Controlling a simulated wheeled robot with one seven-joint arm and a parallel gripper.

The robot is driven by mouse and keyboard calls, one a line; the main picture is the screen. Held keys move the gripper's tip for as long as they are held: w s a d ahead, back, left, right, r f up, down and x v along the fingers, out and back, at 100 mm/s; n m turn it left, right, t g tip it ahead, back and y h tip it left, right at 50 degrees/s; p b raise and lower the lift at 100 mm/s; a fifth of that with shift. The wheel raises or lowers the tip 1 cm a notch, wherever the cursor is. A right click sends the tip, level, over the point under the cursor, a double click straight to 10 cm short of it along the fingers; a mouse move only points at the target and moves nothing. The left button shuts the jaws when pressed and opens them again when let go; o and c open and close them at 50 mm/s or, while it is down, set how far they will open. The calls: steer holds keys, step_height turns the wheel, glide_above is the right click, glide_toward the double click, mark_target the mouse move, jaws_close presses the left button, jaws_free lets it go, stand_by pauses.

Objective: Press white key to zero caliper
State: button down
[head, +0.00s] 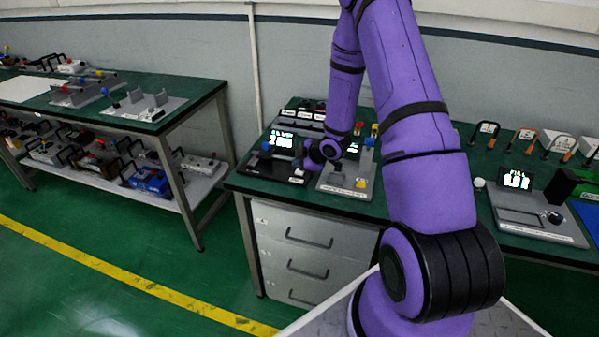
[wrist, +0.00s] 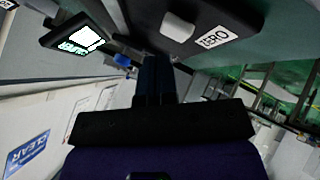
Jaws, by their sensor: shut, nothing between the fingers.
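The white key (wrist: 178,27) sits on a black base beside a ZERO label (wrist: 215,38), at the top of the wrist view. In the head view the black caliper unit (head: 262,168), with its lit display (head: 283,140), stands on the green bench at the left end. My gripper (wrist: 156,62) is shut and empty, its dark fingers pointing toward the unit. In the wrist view the fingertips are just below the white key, with a small gap in the picture. Whether they touch it cannot be told. In the head view my gripper (head: 312,158) is beside the unit and partly hides it.
A blue knob (wrist: 122,60) and a lit display (wrist: 86,40) are left of the fingers. A grey fixture (head: 335,184) with a yellow part stands right of the unit. A label reading CLEAR (wrist: 27,154) shows at lower left in the wrist view.

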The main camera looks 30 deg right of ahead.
mark_target(299, 172)
steer(key=shift+f, duration=0.15)
steer(key=shift+f, duration=0.25)
steer(key=shift+f, duration=0.4)
stand_by(0.9)
steer(key=shift+r, duration=0.85)
steer(key=shift+r, duration=2.5)
